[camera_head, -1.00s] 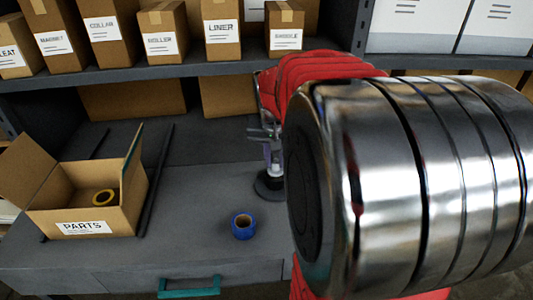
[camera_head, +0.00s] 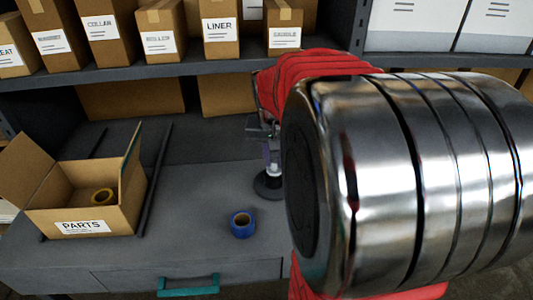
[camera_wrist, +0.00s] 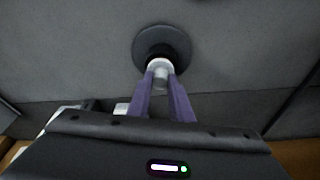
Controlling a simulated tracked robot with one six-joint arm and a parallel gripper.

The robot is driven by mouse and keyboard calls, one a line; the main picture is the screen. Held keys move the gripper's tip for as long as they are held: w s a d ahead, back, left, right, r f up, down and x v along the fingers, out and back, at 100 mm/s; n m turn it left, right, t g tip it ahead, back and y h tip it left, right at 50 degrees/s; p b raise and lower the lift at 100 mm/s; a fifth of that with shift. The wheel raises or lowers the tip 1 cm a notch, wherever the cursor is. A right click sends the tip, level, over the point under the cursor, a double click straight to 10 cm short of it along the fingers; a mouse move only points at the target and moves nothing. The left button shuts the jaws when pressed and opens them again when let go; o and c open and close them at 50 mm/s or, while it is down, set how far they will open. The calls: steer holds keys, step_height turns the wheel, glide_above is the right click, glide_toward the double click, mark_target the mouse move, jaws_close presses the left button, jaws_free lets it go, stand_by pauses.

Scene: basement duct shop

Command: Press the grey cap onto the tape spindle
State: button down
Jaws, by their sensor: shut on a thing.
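My gripper (camera_wrist: 160,76) has purple fingers, shut on the pale grey cap (camera_wrist: 160,82) in the wrist view. The tape spindle (camera_wrist: 146,36) is a dark round base with a darker middle, just beyond the fingertips. The cap overlaps the near part of the spindle in this view; I cannot tell whether they touch. In the head view, my gripper (camera_head: 271,158) is above the spindle base (camera_head: 266,188), small and partly hidden behind my arm. A pale spot shows between the fingers and the base there.
A blue tape roll (camera_head: 243,224) lies on the grey workbench (camera_head: 190,215), left of the spindle. An open PARTS box (camera_head: 128,205) with a yellow roll (camera_head: 103,195) stands further left, beside a dark rod (camera_head: 154,180). A shelf (camera_head: 180,71) with labelled boxes runs behind. The bench between is clear.

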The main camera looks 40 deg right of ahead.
stand_by(0.4)
steer(key=c, duration=1)
jaws_free()
steer(key=shift+r, duration=3.45)
jaws_close()
steer(key=shift+f, duration=2.55)
